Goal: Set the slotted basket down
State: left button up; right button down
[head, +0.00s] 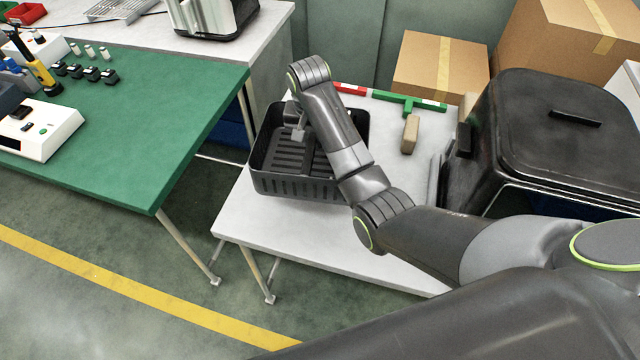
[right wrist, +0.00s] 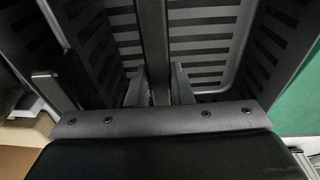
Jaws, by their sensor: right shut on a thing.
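The black slotted basket (head: 300,187) is at the left part of the white table (head: 290,232), roughly upright. I cannot tell whether its bottom touches the tabletop or hangs just above it. My right gripper (head: 297,133) reaches down into the basket and is shut on its middle bar. In the right wrist view the two fingers (right wrist: 160,88) close around that dark bar, with the basket's slotted walls (right wrist: 205,45) on both sides. My right forearm hides part of the basket's right side. My left gripper is not in view.
A black fryer-like appliance (head: 560,150) stands on the right. Green and red-and-white strips (head: 410,103) and a small tan block (head: 410,134) lie toward the table's back. A green table (head: 160,130) stands left across a gap. Cardboard boxes (head: 440,65) are behind.

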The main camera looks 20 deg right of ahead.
aim_at(319, 164)
jog(key=shift+s+d+f+m, duration=0.15)
jog(key=shift+s+d+m, duration=0.1)
jog(key=shift+d+m, duration=0.45)
jog(key=shift+f, duration=0.4)
notch_tip(319, 164, down, 5)
jog(key=shift+f+p, duration=0.1)
jog(key=shift+p, duration=0.6)
jog(key=shift+f, duration=2.05)
jog(key=c, duration=1.3)
grip_release()
jog(key=shift+s+f, duration=0.15)
jog(key=r, duration=0.4)
jog(key=s+r, duration=0.1)
jog(key=r, duration=0.3)
jog(key=a+r, duration=0.1)
jog(key=r, duration=0.3)
jog(key=shift+s+r+b, duration=0.1)
jog(key=shift+s+b, duration=0.1)
jog(key=shift+b, duration=0.1)
